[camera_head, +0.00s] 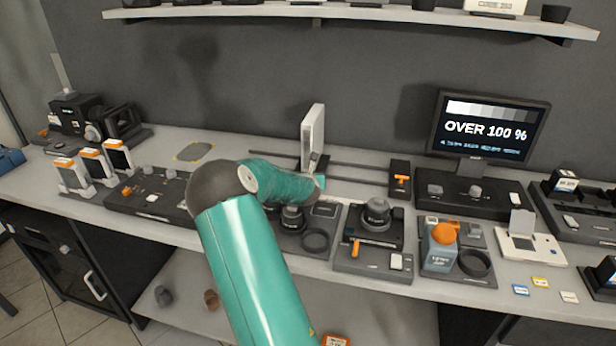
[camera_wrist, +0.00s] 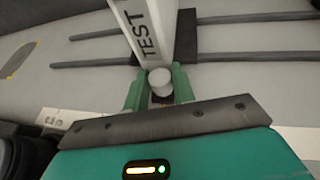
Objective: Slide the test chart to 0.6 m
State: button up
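The test chart (camera_head: 313,138) is a white upright panel on a dark carriage over two dark rails at the back of the counter. In the wrist view the chart (camera_wrist: 148,38) shows the word TEST, with a pale round knob (camera_wrist: 160,82) at its near side. My gripper (camera_wrist: 160,88) has one green finger on each side of this knob. The knob fills the space between them, with no clear gap. In the head view my gripper (camera_head: 318,178) is just in front of the chart, partly hidden by my arm.
The rails (camera_head: 355,182) run left and right of the chart. A scale strip (camera_wrist: 62,118) with small, hard-to-read marks lies in front. A dark block with an orange lever (camera_head: 401,182) stands right of the rails. A monitor (camera_head: 489,127) reads OVER 100 %.

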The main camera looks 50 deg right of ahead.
grip_shut()
jog(key=w, duration=0.1)
jog(key=w+a, duration=0.1)
jog(key=w, duration=0.2)
jog(key=shift+a, duration=0.35)
jog(key=shift+s, duration=0.1)
jog(key=o, duration=0.6)
grip_release()
